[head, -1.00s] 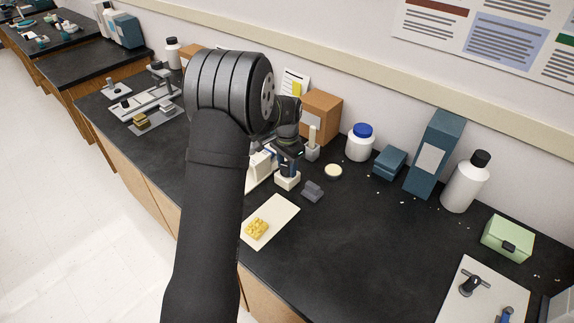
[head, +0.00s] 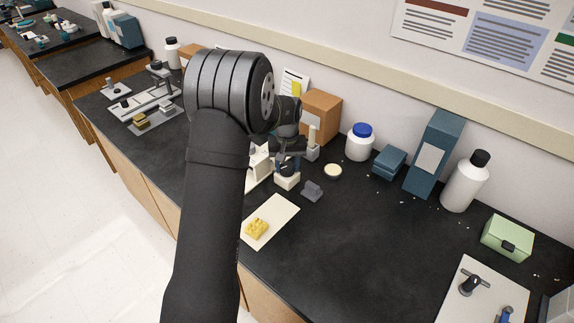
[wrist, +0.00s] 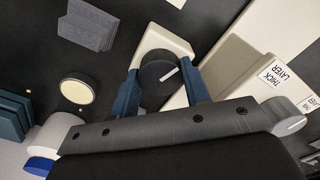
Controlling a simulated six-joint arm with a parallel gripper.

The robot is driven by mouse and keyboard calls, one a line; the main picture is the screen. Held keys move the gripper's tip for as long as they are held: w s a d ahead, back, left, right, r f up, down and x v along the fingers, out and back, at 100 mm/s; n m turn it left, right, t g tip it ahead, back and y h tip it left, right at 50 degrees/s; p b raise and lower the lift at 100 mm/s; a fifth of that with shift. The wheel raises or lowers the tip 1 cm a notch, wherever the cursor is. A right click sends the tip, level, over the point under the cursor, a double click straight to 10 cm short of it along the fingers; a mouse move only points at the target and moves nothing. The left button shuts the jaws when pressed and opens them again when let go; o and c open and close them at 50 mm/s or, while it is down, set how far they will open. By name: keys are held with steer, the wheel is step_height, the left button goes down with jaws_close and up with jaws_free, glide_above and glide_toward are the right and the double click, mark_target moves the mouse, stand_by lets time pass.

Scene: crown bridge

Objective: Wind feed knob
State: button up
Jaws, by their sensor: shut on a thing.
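The feed knob (wrist: 158,82) is a round black knob with a white pointer line, set on a white block (wrist: 163,38). In the wrist view, my gripper (wrist: 163,76) has its two blue fingers on either side of the knob, shut on it. In the head view, my gripper (head: 286,163) points down over the same white block (head: 287,181), and its fingers hide the knob. A white device labelled "THICK LAYER" (wrist: 268,75) stands beside the block. My arm covers part of this device in the head view.
Grey slabs (head: 312,191) and a cream disc (head: 333,171) lie close to the right of the block. A white board with yellow pieces (head: 279,221) lies in front. A blue-capped bottle (head: 359,147) and a brown box (head: 320,112) stand behind. The bench centre is clear.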

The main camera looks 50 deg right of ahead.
mark_target(287, 166)
steer(key=shift+n, duration=1)
steer(key=o, duration=1)
steer(key=shift+c, duration=0.2)
step_height(287, 166, up, 18)
steer(key=shift+f, duration=0.25)
